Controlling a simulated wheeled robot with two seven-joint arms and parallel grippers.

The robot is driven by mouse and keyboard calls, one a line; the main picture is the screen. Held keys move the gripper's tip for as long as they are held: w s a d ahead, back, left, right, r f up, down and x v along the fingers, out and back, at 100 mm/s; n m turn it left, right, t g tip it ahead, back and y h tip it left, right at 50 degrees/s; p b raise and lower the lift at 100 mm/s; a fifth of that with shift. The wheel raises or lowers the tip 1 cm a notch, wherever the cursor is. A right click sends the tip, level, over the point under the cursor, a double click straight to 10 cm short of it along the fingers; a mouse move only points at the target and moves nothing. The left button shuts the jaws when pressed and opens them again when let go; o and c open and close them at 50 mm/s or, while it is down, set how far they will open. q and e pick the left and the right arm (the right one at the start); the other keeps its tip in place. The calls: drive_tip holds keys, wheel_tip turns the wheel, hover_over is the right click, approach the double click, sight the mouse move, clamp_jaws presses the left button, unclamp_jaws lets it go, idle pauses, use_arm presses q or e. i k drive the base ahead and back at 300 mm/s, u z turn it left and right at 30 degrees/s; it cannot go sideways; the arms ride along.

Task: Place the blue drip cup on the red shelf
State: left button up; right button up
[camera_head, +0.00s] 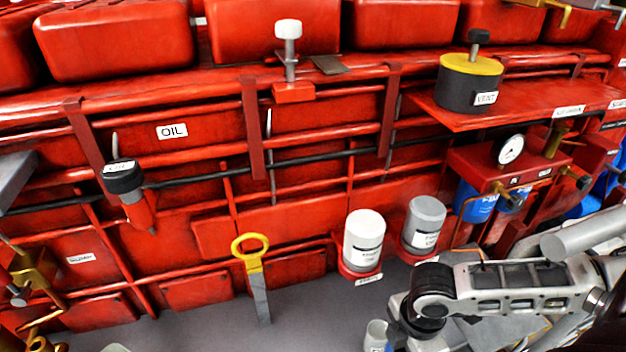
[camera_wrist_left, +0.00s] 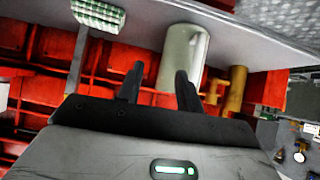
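A red shelf (camera_head: 545,100) juts out at the upper right in the head view. A black canister with a yellow top (camera_head: 468,82) stands on it. Two blue cylinders (camera_head: 475,203) hang under a red block with a gauge, below the shelf. I cannot make out a cup that is clearly the blue drip cup. A small pale grey cup-like thing (camera_head: 376,336) shows at the bottom edge. My left gripper (camera_wrist_left: 159,78) is open in the left wrist view, with nothing between its fingers. A pale grey cylinder (camera_wrist_left: 182,58) is beyond the right-hand finger. My right gripper cannot be seen.
A white canister (camera_head: 364,240) and a grey canister (camera_head: 424,224) sit in red holders. A yellow-ringed dipstick (camera_head: 250,258) and a black-capped oil filler (camera_head: 123,178) stick out from the red engine. My right arm covers the lower right. Grey floor (camera_head: 205,328) shows at the bottom.

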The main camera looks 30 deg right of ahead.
sight(534, 94)
drive_tip(key=k, duration=0.95)
